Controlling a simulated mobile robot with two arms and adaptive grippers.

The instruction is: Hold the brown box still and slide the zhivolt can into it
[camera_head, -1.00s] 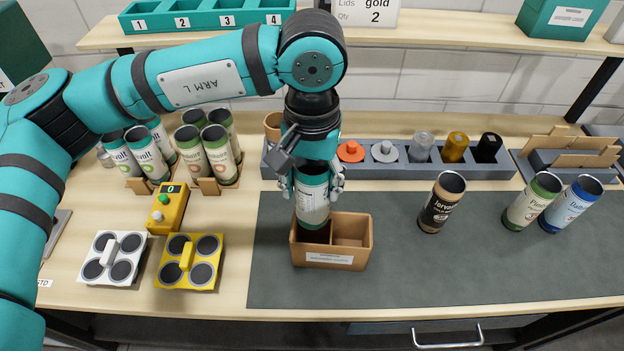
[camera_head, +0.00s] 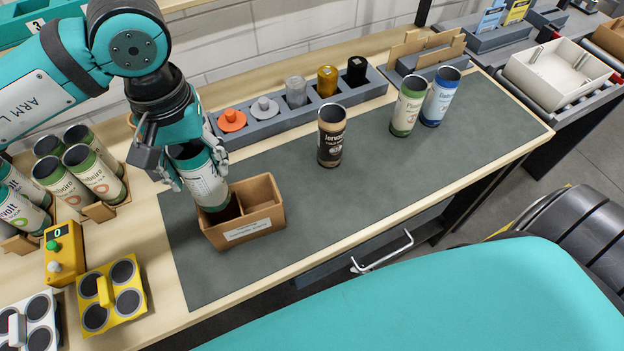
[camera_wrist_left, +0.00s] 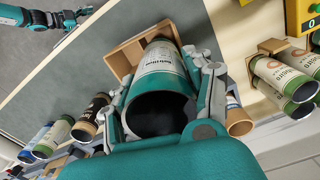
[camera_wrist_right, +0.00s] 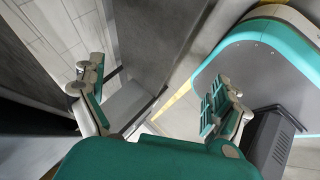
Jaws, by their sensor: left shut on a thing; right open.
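The box has two compartments, and the right one looks empty. The left wrist view shows the can's open dark end (camera_wrist_left: 158,112) and part of the box (camera_wrist_left: 121,58) beyond. My right gripper (camera_wrist_right: 150,95) is open and empty, away from the box, above the floor.
A brown-labelled can (camera_head: 330,142), a green-banded can (camera_head: 405,110) and a blue-banded can (camera_head: 437,100) stand on the grey mat (camera_head: 370,185). A grey lid holder (camera_head: 262,130) lies behind. Racked cans (camera_head: 88,180) and a yellow tray (camera_head: 125,308) are at left.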

